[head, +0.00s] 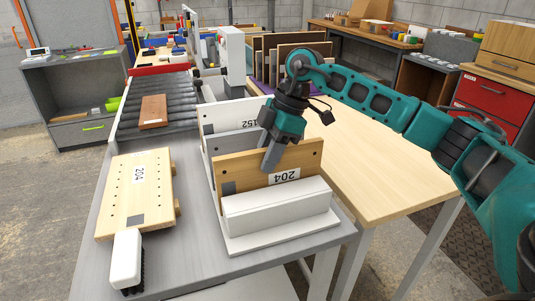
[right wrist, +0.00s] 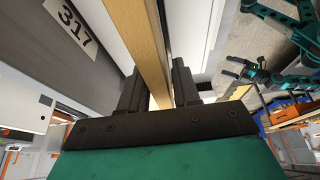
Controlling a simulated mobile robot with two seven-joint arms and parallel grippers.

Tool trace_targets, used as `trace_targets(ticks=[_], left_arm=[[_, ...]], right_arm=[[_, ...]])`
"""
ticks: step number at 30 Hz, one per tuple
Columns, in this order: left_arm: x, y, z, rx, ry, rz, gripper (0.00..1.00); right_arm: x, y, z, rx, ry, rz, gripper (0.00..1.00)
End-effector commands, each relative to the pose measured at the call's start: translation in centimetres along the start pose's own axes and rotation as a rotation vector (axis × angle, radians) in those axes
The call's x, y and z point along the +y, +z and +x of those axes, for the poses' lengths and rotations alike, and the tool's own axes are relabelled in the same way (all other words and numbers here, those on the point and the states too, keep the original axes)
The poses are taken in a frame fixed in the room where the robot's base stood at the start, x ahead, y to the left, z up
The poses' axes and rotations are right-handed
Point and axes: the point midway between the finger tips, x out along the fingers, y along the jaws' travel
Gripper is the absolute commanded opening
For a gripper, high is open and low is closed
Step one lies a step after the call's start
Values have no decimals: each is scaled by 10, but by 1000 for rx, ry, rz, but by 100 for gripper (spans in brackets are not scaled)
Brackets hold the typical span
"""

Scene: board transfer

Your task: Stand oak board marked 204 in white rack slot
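The oak board marked 204 (head: 235,170) stands upright on its long edge in the white rack (head: 285,238), behind the rack's thick front block. Its label is upside down in the head view. My right gripper (head: 271,158) is at the board's top edge, with a finger on each face. In the right wrist view the board (right wrist: 146,45) runs between the two fingers (right wrist: 160,88), which appear to be against it. The board's lower edge is hidden by the front block. A teal arm, apparently my left, shows small in that view; its gripper (right wrist: 236,68) is too small to judge.
A grey board, labelled 317 (right wrist: 70,22) in the right wrist view, and a white board marked 152 (head: 222,117) stand behind the oak board. A drilled wooden plate marked 204 (head: 122,200) lies left, with a white-topped brush (head: 126,258) near it.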

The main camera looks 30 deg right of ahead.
Motion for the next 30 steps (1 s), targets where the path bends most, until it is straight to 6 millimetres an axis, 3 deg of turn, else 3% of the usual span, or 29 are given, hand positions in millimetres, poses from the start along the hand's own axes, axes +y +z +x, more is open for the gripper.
trace_targets(ticks=[6,16,20,30], left_arm=[[0,1,-1,-3,0,0,100],[1,2,-2,-6,1,-1,100],[1,1,-3,-6,1,-1,100],[0,-6,-7,-5,1,-1,100]], right_arm=[[0,0,0,-1,-1,0,51],[0,1,-6,-2,0,1,51],[0,0,-27,-1,2,1,51],[0,0,-101,0,2,0,51]])
